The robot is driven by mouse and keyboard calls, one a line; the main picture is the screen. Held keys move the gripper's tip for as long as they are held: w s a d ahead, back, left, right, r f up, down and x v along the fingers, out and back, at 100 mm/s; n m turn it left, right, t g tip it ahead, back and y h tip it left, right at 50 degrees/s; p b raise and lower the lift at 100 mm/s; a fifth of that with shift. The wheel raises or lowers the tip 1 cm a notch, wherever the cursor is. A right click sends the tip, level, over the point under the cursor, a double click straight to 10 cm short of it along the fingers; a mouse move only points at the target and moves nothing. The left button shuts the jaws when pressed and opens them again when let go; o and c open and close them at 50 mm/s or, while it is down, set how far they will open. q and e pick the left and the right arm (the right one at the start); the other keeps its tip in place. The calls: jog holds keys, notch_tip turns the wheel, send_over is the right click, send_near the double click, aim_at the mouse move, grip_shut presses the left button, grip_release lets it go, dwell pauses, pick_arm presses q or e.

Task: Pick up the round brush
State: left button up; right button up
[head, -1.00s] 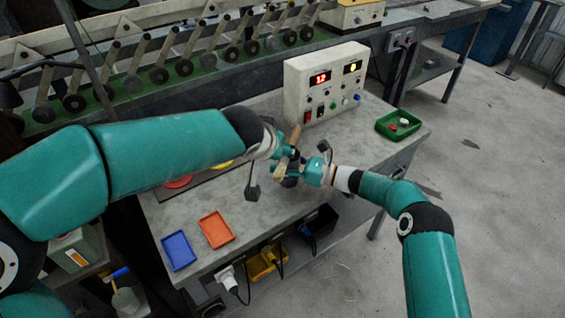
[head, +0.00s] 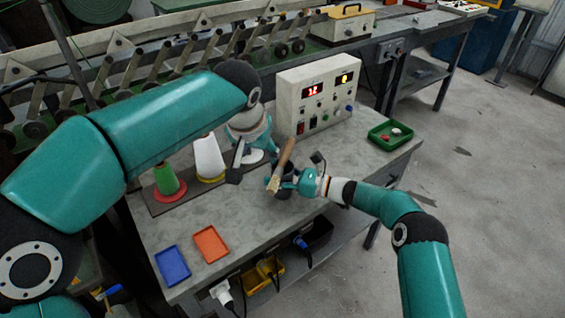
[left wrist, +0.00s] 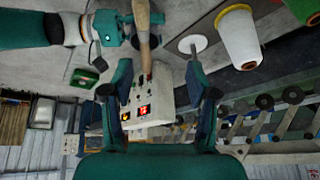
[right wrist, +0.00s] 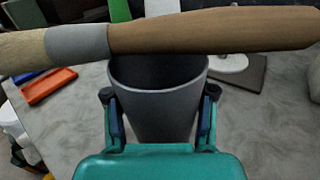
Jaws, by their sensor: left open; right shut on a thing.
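The round brush, with a wooden handle (head: 287,152) and pale bristles, lies tilted over my right gripper (head: 287,184). In the right wrist view the brush (right wrist: 210,31) crosses the picture close to the camera, in front of a dark grey cup (right wrist: 155,112). My right gripper is shut on this cup, a finger on each side. Whether the brush touches the cup or gripper is unclear. My left gripper (head: 250,168) is open and empty, just left of the brush. In the left wrist view the handle (left wrist: 142,35) points down between its fingertips, apparently beyond them.
A control box (head: 315,95) with lit displays stands behind the grippers. A green tray (head: 391,134) with small items is at right. Blue (head: 172,265) and orange (head: 210,244) trays lie at front left. White (head: 208,157) and green (head: 166,178) cones stand at left.

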pick_arm(q)
jog(key=w+d, duration=0.2)
jog(key=d, duration=0.1)
jog(key=g, duration=0.1)
send_over(278, 169)
jog(key=s, duration=0.3)
notch_tip(278, 169, down, 7)
jog(key=shift+s+a+r, duration=0.1)
jog(key=shift+s+r, duration=0.05)
jog(key=shift+r, duration=0.05)
jog(key=shift+w+a+x, duration=0.1)
jog(key=shift+w+x, duration=0.05)
jog(key=shift+x, duration=0.9)
jog(key=shift+w+a+x, duration=0.1)
jog(key=shift+w+x, duration=0.1)
jog(key=shift+x, duration=0.8)
jog(key=shift+w+x, duration=0.15)
jog(key=shift+x, duration=0.9)
jog(key=shift+d+r, duration=0.15)
jog(key=shift+r, duration=0.1)
grip_shut()
